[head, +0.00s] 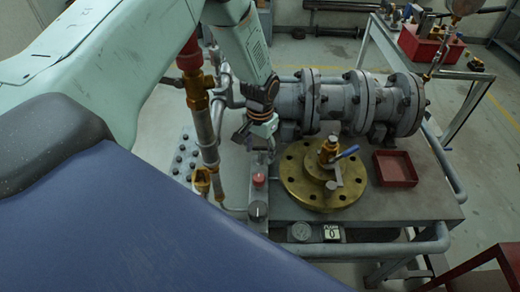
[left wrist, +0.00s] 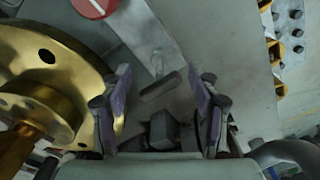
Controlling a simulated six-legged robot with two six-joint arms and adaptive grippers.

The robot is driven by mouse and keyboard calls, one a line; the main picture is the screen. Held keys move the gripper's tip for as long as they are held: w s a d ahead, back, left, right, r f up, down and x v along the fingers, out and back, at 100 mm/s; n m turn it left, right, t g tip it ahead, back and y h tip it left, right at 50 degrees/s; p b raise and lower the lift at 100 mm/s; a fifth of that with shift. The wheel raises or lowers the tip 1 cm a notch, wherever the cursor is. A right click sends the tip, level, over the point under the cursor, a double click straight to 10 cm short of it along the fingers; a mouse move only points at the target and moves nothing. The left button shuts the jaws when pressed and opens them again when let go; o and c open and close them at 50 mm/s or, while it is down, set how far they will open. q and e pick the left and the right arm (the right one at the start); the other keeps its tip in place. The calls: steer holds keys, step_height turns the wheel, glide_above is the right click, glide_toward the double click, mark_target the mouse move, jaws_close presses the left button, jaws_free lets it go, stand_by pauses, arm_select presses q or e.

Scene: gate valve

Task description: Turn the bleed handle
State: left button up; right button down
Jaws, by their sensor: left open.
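A blue lever handle (head: 347,153) sits on a small brass fitting (head: 328,152) on top of a round brass flange (head: 303,182). The flange also shows at the left of the left wrist view (left wrist: 85,75), where the blue handle does not show. My left gripper (head: 250,138) hangs to the left of the flange, above the plate with the red button, apart from the handle. In the left wrist view its two fingers (left wrist: 162,98) are spread, with nothing held between them. My right gripper is not in view.
A large grey pipe valve (head: 350,103) runs behind. Vertical pipes with brass fittings (head: 199,100) stand at left.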

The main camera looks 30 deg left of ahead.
mark_target(260, 147)
arm_select(q)
step_height(260, 147, up, 12)
stand_by(0.4)
steer(key=shift+f, duration=0.15)
stand_by(0.3)
